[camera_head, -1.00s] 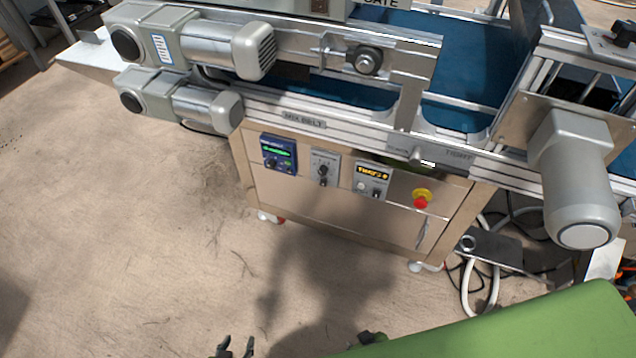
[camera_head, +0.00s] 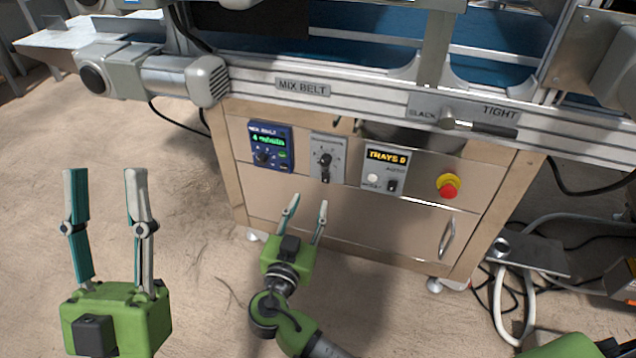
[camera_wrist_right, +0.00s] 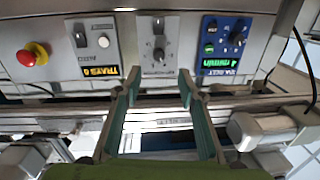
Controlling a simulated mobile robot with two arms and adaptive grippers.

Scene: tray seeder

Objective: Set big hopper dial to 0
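A grey panel with a black dial (camera_head: 325,160) and a scale around it sits on the cabinet front, between a blue panel and a tray counter. A dark switch shows below the dial. The panel's lettering is too small to read. The dial also shows, upside down, in the right wrist view (camera_wrist_right: 158,54). My right gripper (camera_head: 309,203) is open and empty, below and in front of this panel, apart from it. Its two fingers frame the lower view in the right wrist picture (camera_wrist_right: 158,80). My left gripper (camera_head: 102,175) is open and empty, left of the cabinet.
The blue panel (camera_head: 271,146) reads MIX BELT with its own knob. The TRAYS counter (camera_head: 386,168) and red stop button (camera_head: 448,187) are to the right. A metal rail (camera_head: 370,110) with a SLACK/TIGHT lever (camera_head: 447,119) overhangs the cabinet (camera_head: 370,230).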

